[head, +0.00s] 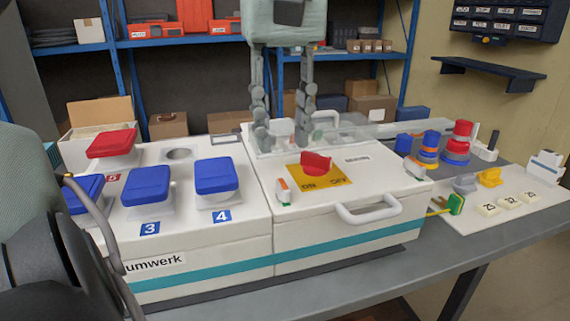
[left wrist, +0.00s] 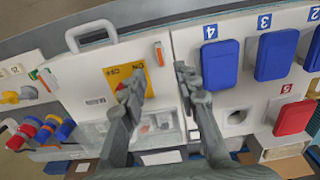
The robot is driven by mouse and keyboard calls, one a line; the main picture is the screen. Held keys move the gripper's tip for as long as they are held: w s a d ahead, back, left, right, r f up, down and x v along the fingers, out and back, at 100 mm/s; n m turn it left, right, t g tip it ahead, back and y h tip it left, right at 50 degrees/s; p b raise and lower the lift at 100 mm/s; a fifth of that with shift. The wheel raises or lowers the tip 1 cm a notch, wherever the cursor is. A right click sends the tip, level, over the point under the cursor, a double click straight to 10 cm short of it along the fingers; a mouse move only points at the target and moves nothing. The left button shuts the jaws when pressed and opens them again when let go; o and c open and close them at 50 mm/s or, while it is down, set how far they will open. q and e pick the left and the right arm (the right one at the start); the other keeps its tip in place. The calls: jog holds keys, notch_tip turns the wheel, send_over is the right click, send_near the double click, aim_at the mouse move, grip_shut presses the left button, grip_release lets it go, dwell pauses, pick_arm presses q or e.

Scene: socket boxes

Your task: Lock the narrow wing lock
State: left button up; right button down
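My left gripper (head: 282,138) hangs over the back of the white switch box (head: 318,240), fingers apart with nothing between them. In the left wrist view the open left gripper (left wrist: 158,80) shows over the box lid. A small upright orange-and-white piece (head: 283,190) stands on the box's front left; it also shows beyond the fingertips in the left wrist view (left wrist: 158,52). A similar piece (head: 415,168) stands at the box's right. A grey wing-shaped piece (head: 466,184) and a yellow one (head: 490,176) sit on the right-hand board. I cannot tell which is the narrow wing lock. My right gripper is out of view.
A red ON/OFF knob (head: 316,163) on a yellow plate and a white handle (head: 368,212) rise from the switch box. Blue covers (head: 216,175) and a red cover (head: 112,142) stand left. Stacked red, blue and orange plugs (head: 458,145) stand right. Clear covers lie beneath the fingers.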

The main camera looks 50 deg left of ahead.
aim_at(283, 183)
pick_arm(q)
notch_tip(283, 183, down, 7)
jog(key=shift+s+d, duration=0.1)
jog(key=shift+c, duration=0.6)
grip_shut()
